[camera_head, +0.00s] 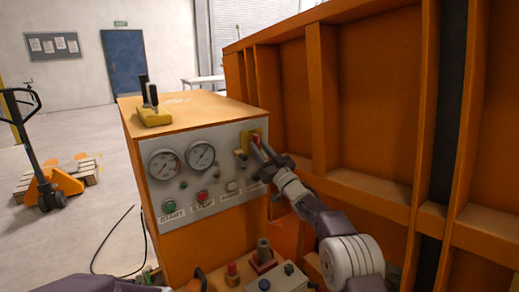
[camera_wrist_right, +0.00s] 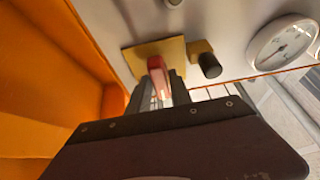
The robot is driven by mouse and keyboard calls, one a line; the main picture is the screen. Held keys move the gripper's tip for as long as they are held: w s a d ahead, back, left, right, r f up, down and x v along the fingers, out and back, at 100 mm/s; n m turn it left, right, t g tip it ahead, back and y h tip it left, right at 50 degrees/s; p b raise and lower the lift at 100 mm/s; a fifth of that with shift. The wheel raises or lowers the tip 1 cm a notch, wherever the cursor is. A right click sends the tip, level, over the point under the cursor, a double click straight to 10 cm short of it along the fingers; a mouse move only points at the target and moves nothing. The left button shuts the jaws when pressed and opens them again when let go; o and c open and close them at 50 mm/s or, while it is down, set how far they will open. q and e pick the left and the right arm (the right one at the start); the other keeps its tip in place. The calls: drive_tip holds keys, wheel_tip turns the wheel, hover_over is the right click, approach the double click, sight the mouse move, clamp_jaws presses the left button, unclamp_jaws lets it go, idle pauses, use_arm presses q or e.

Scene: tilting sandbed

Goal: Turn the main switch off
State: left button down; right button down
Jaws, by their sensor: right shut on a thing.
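The main switch has a red handle (camera_head: 255,139) on a yellow plate (camera_head: 246,134), at the right end of the grey control panel (camera_head: 222,160). My right gripper (camera_head: 262,151) is at this handle and is shut on it. In the right wrist view, the red handle (camera_wrist_right: 157,68) stands out from the yellow plate (camera_wrist_right: 175,50), and its lower part sits between the fingers of my right gripper (camera_wrist_right: 160,92). The gripper hides part of the handle and the labels below.
A black knob on a yellow base (camera_wrist_right: 208,62) sits close beside the switch. The panel also has gauges (camera_head: 163,164), a green start button (camera_head: 169,205) and a red stop button (camera_head: 202,195). A large orange ribbed wall (camera_head: 375,110) stands close on the right.

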idle(0.3)
drive_tip(key=c, duration=1.3)
unclamp_jaws()
drive_tip(key=b+v, duration=0.9)
drive_tip(key=b, duration=0.2)
